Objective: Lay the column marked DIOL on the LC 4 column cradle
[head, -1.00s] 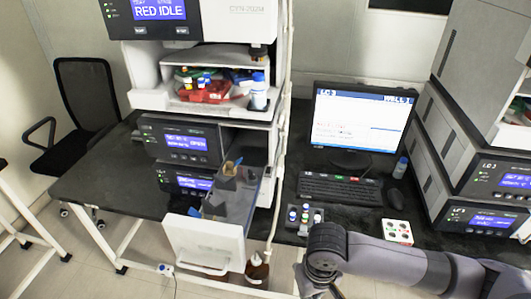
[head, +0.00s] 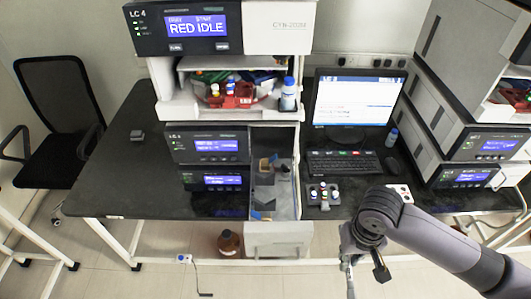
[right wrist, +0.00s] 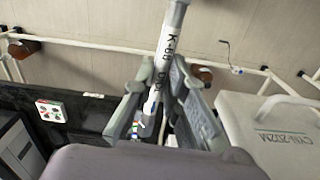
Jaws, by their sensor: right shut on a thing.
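My right gripper (head: 363,270) hangs low in front of the bench, right of the open drawer, in the head view. In the right wrist view the right gripper (right wrist: 160,88) is shut on a slim pale column (right wrist: 167,48) with a white label. I read "K-60" on it; the lettering lower down is too small and partly hidden to read. The LC 4 stack (head: 145,35) stands on the bench at left. Its white-fronted drawer (head: 277,240) is pulled out, with grey holders (head: 264,185) inside that look like the cradle. My left gripper is not in view.
A rack of small vials (head: 322,195) stands on the bench right of the drawer. A keyboard (head: 340,162) and monitor (head: 358,100) are behind it. Another instrument stack (head: 490,145) stands at right. A brown bottle (head: 230,243) stands on the floor below the drawer.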

